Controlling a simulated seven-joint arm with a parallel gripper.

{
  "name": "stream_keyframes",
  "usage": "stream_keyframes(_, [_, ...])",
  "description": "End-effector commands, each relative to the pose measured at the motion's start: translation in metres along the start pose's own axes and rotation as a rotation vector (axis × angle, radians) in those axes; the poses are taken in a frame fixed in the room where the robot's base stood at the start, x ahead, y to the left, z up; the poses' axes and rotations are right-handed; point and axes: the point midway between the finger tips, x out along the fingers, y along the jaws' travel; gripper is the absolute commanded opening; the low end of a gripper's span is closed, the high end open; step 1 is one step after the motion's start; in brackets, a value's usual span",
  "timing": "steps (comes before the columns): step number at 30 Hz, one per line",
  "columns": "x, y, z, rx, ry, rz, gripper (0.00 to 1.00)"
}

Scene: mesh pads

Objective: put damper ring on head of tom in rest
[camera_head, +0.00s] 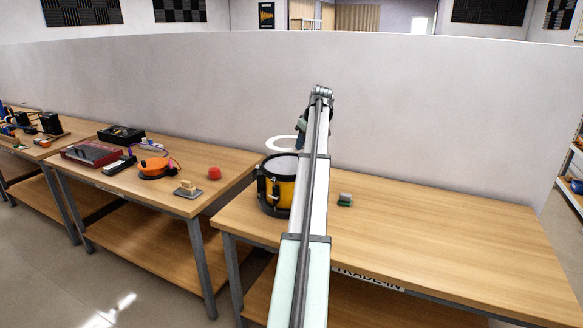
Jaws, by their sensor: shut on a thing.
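The tom (286,192) is a yellow drum with a black rim and a pale head (281,165). It stands in a dark rest (266,207) at the left end of the right-hand table, partly hidden by my arm. The damper ring (270,145) is a thin white hoop. It shows in the air just above and behind the tom in the picture, apart from the head. My gripper (301,137) is shut on its right side, largely hidden behind my arm; the fingertips are hard to see.
A small grey and green block (345,200) lies right of my arm on the table (450,235), which is otherwise clear. The left table holds a red ball (214,173), an orange object (156,169) and a dark red box (91,153). A pale partition (430,110) stands behind.

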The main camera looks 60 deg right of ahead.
Motion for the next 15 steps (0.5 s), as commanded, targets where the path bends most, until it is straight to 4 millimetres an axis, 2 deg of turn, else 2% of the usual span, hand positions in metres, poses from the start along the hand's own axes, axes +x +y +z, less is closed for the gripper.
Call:
stream_keyframes(4, [0.011, 0.001, 0.007, 0.000, 0.000, 0.000, 0.02])
stream_keyframes(12, [0.049, 0.001, 0.022, 0.000, 0.000, 0.000, 0.02])
stream_keyframes(15, [0.057, 0.002, 0.025, 0.000, 0.000, 0.000, 0.02])
